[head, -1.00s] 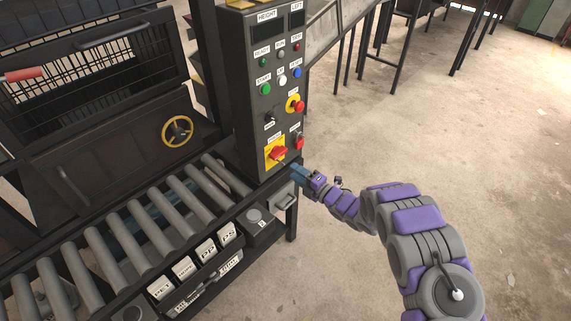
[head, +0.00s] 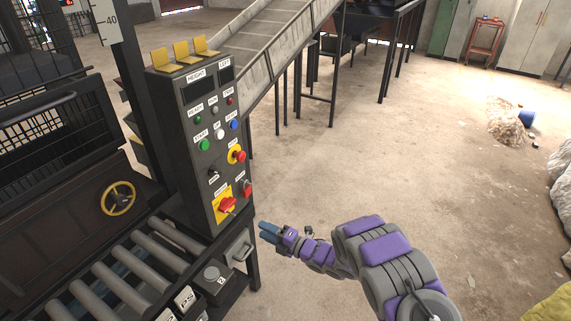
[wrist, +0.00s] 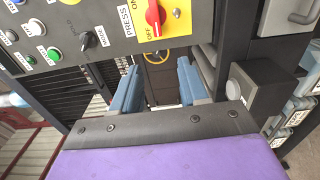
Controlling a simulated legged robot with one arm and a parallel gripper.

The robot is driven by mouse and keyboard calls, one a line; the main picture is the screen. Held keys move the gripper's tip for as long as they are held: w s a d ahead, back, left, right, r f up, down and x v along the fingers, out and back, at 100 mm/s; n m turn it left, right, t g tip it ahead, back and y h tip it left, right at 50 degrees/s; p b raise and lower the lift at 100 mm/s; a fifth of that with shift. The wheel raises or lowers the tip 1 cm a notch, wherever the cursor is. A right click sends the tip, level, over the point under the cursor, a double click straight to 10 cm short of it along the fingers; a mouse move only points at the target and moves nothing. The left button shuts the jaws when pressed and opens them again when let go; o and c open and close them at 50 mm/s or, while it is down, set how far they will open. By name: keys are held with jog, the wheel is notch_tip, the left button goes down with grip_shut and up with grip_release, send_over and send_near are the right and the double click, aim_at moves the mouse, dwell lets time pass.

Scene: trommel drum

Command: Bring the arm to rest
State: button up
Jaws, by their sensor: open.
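My purple and grey arm reaches in from the lower right of the head view. My gripper (head: 268,231) has blue fingers and is held in the air, right of the control panel (head: 200,140) and apart from it. In the wrist view the two blue fingers (wrist: 157,88) stand wide apart with nothing between them. The red rotary switch (head: 228,204) on its yellow plate is just left of the gripper. In the wrist view this switch (wrist: 155,16) shows near the top, between ON and OFF labels.
A roller conveyor (head: 120,275) and a yellow handwheel (head: 118,198) are at the left. A grey handle (head: 241,249) sits below the panel. A sloped conveyor (head: 265,40) rises behind. The concrete floor on the right is largely clear, with rubble (head: 507,128) further off.

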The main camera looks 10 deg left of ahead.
jog(key=shift+w, duration=0.1)
